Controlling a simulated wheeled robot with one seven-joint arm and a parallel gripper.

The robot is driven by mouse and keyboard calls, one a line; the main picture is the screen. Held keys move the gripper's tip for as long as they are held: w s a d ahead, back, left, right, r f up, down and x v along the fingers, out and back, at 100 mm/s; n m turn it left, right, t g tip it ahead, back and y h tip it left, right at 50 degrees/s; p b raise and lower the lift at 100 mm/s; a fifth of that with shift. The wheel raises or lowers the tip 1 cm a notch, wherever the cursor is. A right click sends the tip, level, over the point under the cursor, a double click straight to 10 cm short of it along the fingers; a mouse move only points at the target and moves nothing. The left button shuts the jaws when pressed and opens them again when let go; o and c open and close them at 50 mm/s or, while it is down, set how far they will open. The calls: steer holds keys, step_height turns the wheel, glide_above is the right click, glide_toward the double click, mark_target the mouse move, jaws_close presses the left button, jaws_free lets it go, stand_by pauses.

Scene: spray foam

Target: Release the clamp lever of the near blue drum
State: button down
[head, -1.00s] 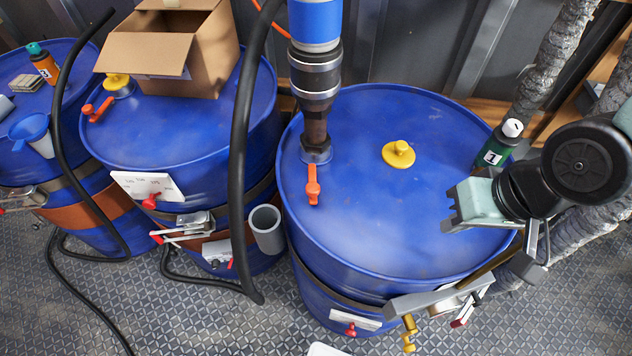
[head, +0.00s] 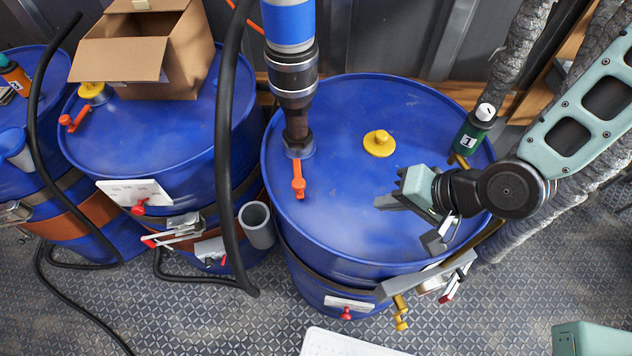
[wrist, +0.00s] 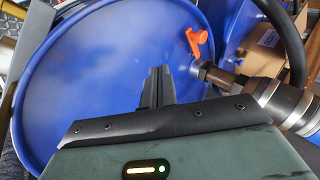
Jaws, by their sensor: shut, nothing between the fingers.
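The near blue drum (head: 345,225) stands at the right in the head view. Its lid also fills much of the wrist view (wrist: 95,85). A dark clamp band rings its upper side. A metal clamp with a red-tipped lever (head: 451,287) sits at its front right rim, beside a grey bracket and a brass knob (head: 401,312). I cannot tell the lever's exact position. My gripper (head: 386,203) is over the right half of the lid, fingers pointing left. Its fingers (wrist: 157,86) are shut and empty, apart from the clamp. The wrist view does not show the lever clearly.
A grey cup (head: 257,225) and black hose (head: 226,150) are at the left. Another drum (head: 150,135) carries a cardboard box (head: 150,50).

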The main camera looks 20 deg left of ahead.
steer(key=a+f+m+b, duration=0.1)
steer(key=a+f, duration=0.1)
steer(key=a, duration=0.1)
steer(key=w+a+f+y+b, duration=0.1)
steer(key=a+f, duration=0.1)
steer(key=a, duration=0.1)
steer(key=a+f+m+y+b, duration=0.1)
steer(key=a+f, duration=0.1)
steer(key=a, duration=0.2)
steer(key=shift+w+f+m, duration=0.2)
steer(key=shift+m, duration=0.1)
steer(key=shift+w+a+r+t+p, duration=0.15)
steer(key=shift+a+p, duration=0.1)
steer(key=shift+a, duration=0.35)
steer(key=shift+w+a+r+t+p, duration=0.15)
steer(key=shift+a+p, duration=0.1)
steer(key=shift+a, duration=0.3)
steer(key=shift+w+a+f, duration=0.15)
steer(key=shift+w+a, duration=0.05)
steer(key=shift+a, duration=0.45)
